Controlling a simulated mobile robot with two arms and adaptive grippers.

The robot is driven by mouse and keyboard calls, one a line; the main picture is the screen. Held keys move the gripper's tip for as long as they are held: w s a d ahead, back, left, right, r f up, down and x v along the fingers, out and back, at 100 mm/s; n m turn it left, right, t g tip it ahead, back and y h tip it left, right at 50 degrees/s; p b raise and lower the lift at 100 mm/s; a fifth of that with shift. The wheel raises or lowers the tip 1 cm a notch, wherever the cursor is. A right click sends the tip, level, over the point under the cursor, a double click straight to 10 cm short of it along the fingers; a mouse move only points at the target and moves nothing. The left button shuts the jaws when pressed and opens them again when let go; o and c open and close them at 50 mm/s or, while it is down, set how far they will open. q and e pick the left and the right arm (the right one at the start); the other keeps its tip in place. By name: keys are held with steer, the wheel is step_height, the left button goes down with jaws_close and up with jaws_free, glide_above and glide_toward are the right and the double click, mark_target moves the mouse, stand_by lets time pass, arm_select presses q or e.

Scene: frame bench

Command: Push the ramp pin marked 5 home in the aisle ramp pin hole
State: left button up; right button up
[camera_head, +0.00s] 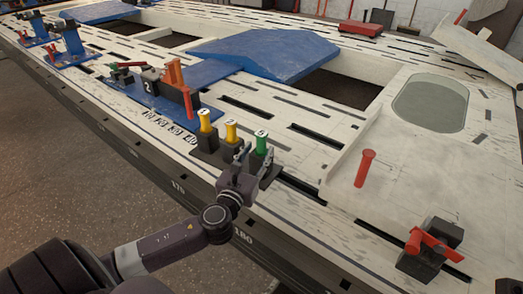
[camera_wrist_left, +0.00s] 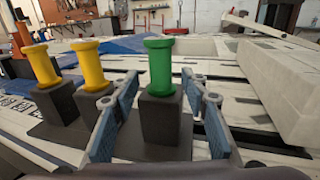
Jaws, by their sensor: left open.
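A green pin (camera_head: 261,143) with a flanged head stands upright in a black block at the right end of a row. A small mark on its head is too small to read surely. In the left wrist view the green pin (camera_wrist_left: 159,68) rises straight ahead. My left gripper (camera_head: 254,156) is open around the pin and its block, one finger on each side. Gaps show between both fingers and the block in the left wrist view (camera_wrist_left: 160,101). A blue ramp-shaped piece (camera_head: 265,52) lies farther back. I cannot make out the aisle ramp pin hole.
Two yellow pins (camera_head: 205,121) (camera_head: 231,131) stand in blocks close left of the green one. A black clamp with a red handle (camera_head: 430,249) sits at front right. Slots and open bays cut the frame.

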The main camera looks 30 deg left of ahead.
arm_select(q)
steer(key=shift+b+x, duration=0.35)
steer(key=shift+x, duration=1.15)
jaws_close()
